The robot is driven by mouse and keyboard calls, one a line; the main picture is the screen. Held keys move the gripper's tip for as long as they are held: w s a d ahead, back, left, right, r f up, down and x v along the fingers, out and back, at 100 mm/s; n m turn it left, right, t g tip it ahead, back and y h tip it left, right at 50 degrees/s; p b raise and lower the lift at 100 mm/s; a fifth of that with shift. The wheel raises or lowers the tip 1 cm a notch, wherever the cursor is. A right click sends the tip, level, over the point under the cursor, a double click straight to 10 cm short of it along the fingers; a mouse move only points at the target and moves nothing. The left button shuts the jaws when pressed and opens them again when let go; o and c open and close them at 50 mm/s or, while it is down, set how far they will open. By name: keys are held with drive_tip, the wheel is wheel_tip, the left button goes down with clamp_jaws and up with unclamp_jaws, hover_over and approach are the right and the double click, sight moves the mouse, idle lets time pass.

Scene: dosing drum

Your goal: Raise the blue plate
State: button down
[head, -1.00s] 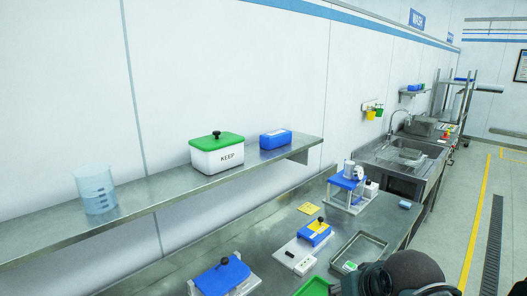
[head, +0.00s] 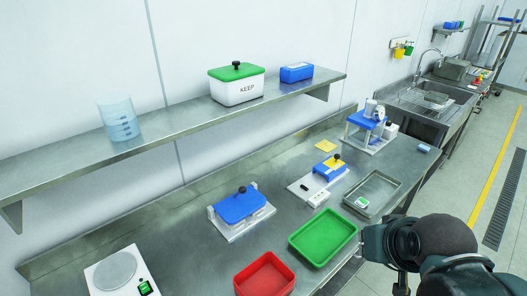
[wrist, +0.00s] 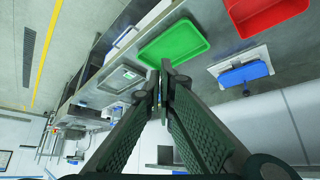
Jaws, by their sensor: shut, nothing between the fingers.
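A blue plate (head: 240,205) with a black knob lies on a white-grey base on the steel counter, left of the green tray. It also shows in the wrist view (wrist: 243,74), to the right of my gripper. A second blue lid with a dark knob (head: 331,166) sits on a white unit farther back, and a blue-topped stand (head: 366,120) stands behind that. My gripper (wrist: 160,77) is shut and empty, apart from the plate. Its fingers do not show in the head view, where only part of my arm appears at lower right.
A red tray (head: 265,276), a green tray (head: 324,236), a metal tray (head: 372,190) and a scale (head: 116,270) stand on the counter.

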drive_tip(key=w+a+f+m+t+y+b, duration=0.1)
drive_tip(key=w+a+f+m+y+b, duration=0.3)
drive_tip(key=w+a+f+m+y, duration=0.2)
drive_tip(key=w+a+f+m+t+y+b, duration=0.1)
drive_tip(key=w+a+f+m+y+b, duration=0.3)
drive_tip(key=w+a+f+m, duration=0.7)
drive_tip(key=shift+w+a+m+y, duration=1.1)
drive_tip(key=shift+w+a+m, duration=1)
drive_tip(key=shift+m, duration=1.7)
drive_tip(key=shift+s+a, duration=0.25)
drive_tip(key=shift+a+f, duration=0.1)
drive_tip(key=r+b+x, duration=0.2)
drive_tip(key=r+x, duration=0.1)
drive_tip(key=x, duration=0.9)
drive_tip(key=shift+w+a+b, duration=0.3)
drive_tip(key=shift+w+a, duration=0.15)
drive_tip(key=shift+a, duration=0.05)
